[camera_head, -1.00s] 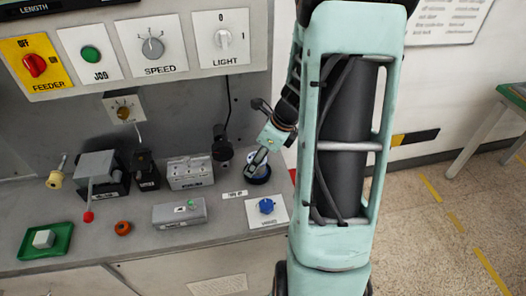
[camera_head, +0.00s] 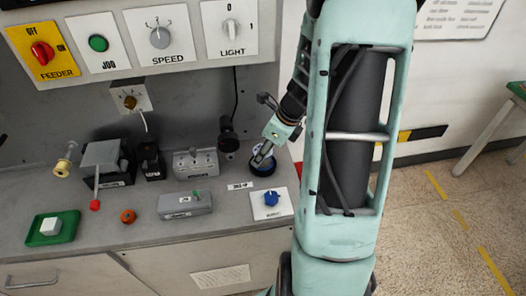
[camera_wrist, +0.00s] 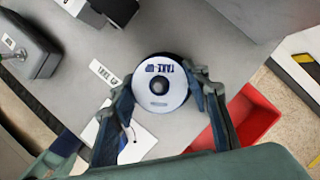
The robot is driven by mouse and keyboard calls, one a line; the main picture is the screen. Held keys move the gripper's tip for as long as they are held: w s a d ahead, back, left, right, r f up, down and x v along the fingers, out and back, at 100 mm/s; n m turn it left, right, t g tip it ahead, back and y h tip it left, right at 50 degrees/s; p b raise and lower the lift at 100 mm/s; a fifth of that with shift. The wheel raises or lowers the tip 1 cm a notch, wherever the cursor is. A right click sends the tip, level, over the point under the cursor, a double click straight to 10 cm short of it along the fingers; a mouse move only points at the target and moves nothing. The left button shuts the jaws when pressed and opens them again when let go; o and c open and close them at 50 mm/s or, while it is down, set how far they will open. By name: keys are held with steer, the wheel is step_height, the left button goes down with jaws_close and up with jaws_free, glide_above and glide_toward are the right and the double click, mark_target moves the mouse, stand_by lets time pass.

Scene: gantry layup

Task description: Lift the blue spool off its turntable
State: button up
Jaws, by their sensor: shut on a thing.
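The blue spool (camera_wrist: 160,102) sits between my fingers in the wrist view, its round white top marked TAKE-UP and a dark blue rim showing around it. My gripper (camera_wrist: 163,90) is shut on it, one finger on each side. In the head view my gripper (camera_head: 262,158) reaches down at the back right of the bench, over the dark round turntable (camera_head: 260,172). The fingers and arm cover most of the spool there. I cannot tell whether a gap shows between spool and turntable.
A white panel with a blue knob (camera_head: 270,199) lies just in front. A red bin (camera_wrist: 252,112) stands close to the right in the wrist view. A black post (camera_head: 228,138) and a grey box (camera_head: 194,165) stand to the left. A green tray (camera_head: 52,230) is far left.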

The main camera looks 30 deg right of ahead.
steer(key=c, duration=0.4)
steer(key=shift+r, duration=0.1)
steer(key=shift+r, duration=0.1)
steer(key=shift+r+p, duration=0.3)
steer(key=shift+p, duration=0.15)
steer(key=shift+r+p, duration=3.3)
steer(key=shift+r, duration=0.25)
